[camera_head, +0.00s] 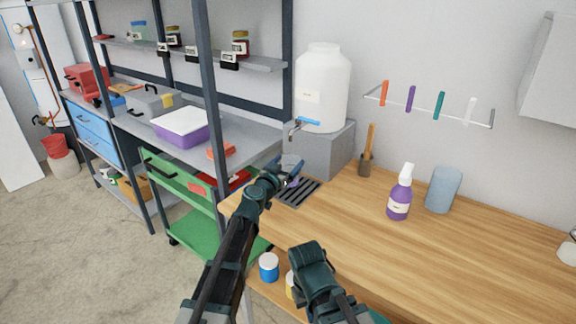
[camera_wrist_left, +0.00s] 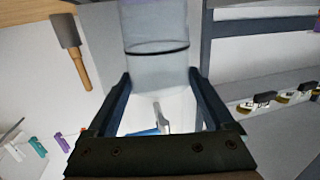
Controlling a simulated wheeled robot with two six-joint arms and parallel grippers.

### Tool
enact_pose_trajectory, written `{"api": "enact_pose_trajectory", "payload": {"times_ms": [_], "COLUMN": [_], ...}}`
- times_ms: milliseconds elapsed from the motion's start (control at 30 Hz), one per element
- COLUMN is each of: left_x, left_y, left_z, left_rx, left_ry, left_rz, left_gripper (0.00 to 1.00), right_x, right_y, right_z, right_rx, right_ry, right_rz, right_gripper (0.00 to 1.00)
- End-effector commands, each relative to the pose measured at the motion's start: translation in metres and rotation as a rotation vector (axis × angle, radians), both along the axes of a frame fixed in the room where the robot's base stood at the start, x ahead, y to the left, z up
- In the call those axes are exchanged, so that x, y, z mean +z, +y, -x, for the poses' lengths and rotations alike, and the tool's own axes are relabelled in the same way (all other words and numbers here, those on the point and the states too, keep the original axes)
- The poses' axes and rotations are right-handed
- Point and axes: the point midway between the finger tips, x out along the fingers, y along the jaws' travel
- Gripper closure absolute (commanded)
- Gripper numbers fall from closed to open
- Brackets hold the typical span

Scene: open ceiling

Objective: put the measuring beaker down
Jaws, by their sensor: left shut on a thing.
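The measuring beaker (camera_head: 290,161) is clear and small in the head view, partly hidden by my left gripper (camera_head: 287,172). In the left wrist view the beaker (camera_wrist_left: 155,45) is a see-through cylinder with a dark ring around it. It sits between the two fingers of my left gripper (camera_wrist_left: 160,100), which is shut on it. The gripper is by the slotted drip tray (camera_head: 298,192) at the left end of the wooden counter (camera_head: 480,235). I cannot tell the beaker's height above the tray. My right gripper (camera_head: 313,260) is low in front; its fingertips are not clear.
A white water tank (camera_head: 322,90) with a blue tap (camera_head: 308,121) stands on a grey block (camera_head: 325,150) behind the tray. A purple bottle (camera_head: 399,198), a blue-grey cup (camera_head: 443,190) and a wooden-handled tool (camera_head: 370,140) stand on the counter. The counter's right front is clear.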

Motion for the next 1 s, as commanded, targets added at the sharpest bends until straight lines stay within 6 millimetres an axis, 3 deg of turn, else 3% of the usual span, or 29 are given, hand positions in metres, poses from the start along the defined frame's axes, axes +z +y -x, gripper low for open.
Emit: {"api": "enact_pose_trajectory", "payload": {"times_ms": [100,133,200,600,767,1000], "left_x": [-0.004,-0.004,-0.003,0.003,0.001,0.004], "left_y": [0.000,0.000,0.000,0.000,0.008,0.027], "left_z": [0.000,0.000,0.000,0.000,0.019,0.063], "left_rx": [0.000,0.000,0.000,0.000,0.001,0.001], "left_ry": [0.000,0.000,0.000,0.000,0.000,0.000], "left_rz": [0.000,0.000,0.000,0.000,0.000,-0.001], "left_gripper": [0.94,0.12,0.00,0.00,0.00,0.00], "right_x": [-0.004,-0.004,-0.003,0.003,0.001,0.004], "right_y": [0.000,0.000,0.000,0.000,0.000,0.000], "right_z": [0.000,0.000,0.000,0.000,0.000,0.000], "right_rx": [0.000,0.000,0.000,0.000,0.000,0.000], "right_ry": [0.000,0.000,0.000,0.000,0.000,0.000], "right_rz": [0.000,0.000,0.000,0.000,0.000,0.000], "right_gripper": [1.00,1.00,1.00,1.00,1.00,1.00]}}
